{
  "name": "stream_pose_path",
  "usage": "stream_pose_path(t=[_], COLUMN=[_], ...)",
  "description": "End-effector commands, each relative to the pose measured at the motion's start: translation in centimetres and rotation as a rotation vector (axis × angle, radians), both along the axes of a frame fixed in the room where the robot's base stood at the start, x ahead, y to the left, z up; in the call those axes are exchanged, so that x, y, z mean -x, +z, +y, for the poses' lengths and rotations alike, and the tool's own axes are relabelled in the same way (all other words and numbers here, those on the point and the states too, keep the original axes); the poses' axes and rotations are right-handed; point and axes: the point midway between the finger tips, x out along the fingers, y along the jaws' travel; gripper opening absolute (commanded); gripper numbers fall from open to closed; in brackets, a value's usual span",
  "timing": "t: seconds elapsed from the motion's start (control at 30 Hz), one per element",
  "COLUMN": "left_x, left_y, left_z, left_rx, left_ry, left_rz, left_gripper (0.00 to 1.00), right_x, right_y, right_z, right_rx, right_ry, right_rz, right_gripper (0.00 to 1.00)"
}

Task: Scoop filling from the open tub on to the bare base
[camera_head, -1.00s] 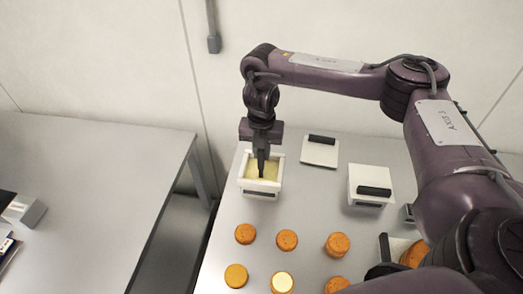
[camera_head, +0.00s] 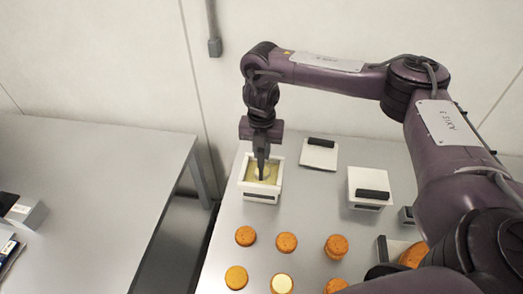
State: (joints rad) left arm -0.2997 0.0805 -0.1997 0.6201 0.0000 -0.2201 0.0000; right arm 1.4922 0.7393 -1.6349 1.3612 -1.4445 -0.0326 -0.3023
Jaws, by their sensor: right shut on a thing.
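The open tub (camera_head: 243,189) is a white square box with pale yellow filling (camera_head: 272,170) inside, at the back left of the near table. My right gripper (camera_head: 262,165) points down into it, shut on a slim scoop whose lower end is at the filling. The scoop is too small and hidden to make out well. Several orange-brown rounds (camera_head: 287,242) stand in front of the tub. One round (camera_head: 282,284) at the front has a pale top; I cannot tell whether that is filling or a bare base. My left gripper is not in view.
A white lid (camera_head: 319,154) with a black handle lies flat right of the tub. A closed white box (camera_head: 364,203) with a black handle stands further right. My right arm covers the table's right side. Another grey table (camera_head: 90,190) stands left across a gap.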

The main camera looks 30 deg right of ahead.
Motion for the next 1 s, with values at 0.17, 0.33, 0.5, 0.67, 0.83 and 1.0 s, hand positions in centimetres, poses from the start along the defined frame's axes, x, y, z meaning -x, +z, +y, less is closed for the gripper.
stream_pose_path(t=[0.17, 0.33, 0.5, 0.67, 0.83, 1.0], left_x=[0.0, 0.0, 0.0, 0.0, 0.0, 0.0], left_y=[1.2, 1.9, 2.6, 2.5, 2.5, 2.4], left_z=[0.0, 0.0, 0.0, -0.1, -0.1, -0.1], left_rx=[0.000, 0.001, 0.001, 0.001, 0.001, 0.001], left_ry=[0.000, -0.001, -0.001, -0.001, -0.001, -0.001], left_rz=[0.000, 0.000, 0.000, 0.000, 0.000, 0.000], left_gripper=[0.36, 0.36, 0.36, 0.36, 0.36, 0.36], right_x=[0.0, 0.0, 0.0, -0.1, -0.1, 0.0], right_y=[1.6, 2.8, 3.9, 4.9, 6.0, 6.7], right_z=[0.0, 0.0, 0.0, 0.0, 0.0, 0.0], right_rx=[0.000, -0.001, 0.000, 0.000, 0.000, -0.001], right_ry=[0.000, 0.001, 0.001, 0.001, 0.002, 0.001], right_rz=[-0.001, -0.002, -0.001, -0.004, -0.004, -0.001], right_gripper=[0.00, 0.00, 0.00, 0.00, 0.00, 0.00])
